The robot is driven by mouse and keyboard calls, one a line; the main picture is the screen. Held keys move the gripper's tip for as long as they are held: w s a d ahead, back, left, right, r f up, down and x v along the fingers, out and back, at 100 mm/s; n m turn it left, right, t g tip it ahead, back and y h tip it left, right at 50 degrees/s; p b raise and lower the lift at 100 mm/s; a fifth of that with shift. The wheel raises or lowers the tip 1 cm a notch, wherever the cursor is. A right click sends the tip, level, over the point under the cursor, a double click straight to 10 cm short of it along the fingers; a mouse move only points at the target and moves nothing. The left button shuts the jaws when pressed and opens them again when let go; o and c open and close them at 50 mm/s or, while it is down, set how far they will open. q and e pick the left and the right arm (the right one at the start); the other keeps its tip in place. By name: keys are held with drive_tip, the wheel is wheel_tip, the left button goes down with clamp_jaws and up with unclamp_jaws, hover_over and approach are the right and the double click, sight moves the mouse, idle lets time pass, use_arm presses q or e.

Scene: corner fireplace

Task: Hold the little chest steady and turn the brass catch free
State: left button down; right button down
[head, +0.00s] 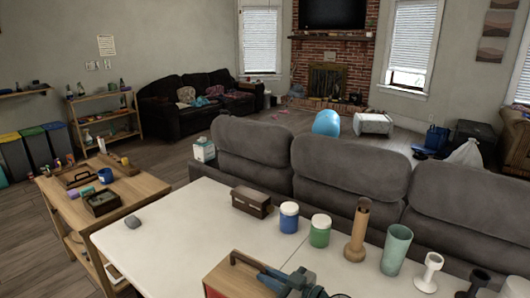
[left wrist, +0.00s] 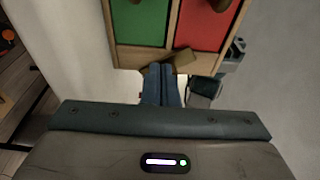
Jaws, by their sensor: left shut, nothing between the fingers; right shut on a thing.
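The little chest (head: 228,279) is a wooden box with a dark handle on top, at the near edge of the white table. In the left wrist view the chest (left wrist: 128,57) shows a green and a red panel in a wooden frame. The brass catch (left wrist: 183,60) lies tilted at the frame's edge. My left gripper (left wrist: 161,70) is shut and empty, its fingertips at the catch's left part; I cannot tell if they touch. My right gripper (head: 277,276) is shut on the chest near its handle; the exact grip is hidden. It also shows beside the chest in the left wrist view.
On the white table (head: 165,225) stand a brown box (head: 250,201), a blue jar (head: 289,217), a green jar (head: 320,231), a wooden vase (head: 357,235) and a pale green cup (head: 396,250). The table's left middle is clear.

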use_arm(q)
drive_tip(key=shift+w+d, duration=0.5)
drive_tip(key=shift+w, duration=0.35)
drive_tip(key=shift+s+d+r, duration=0.1)
drive_tip(key=shift+s+d, duration=0.05)
drive_tip(key=shift+d, duration=0.05)
drive_tip(key=shift+r, duration=0.3)
idle(0.3)
drive_tip(key=shift+r, duration=0.55)
idle(0.4)
drive_tip(key=shift+w+a+r, duration=0.1)
drive_tip(key=shift+w+a, duration=0.1)
drive_tip(key=shift+a, duration=0.05)
drive_tip(key=s+d+v, duration=0.1)
drive_tip(key=v, duration=0.5)
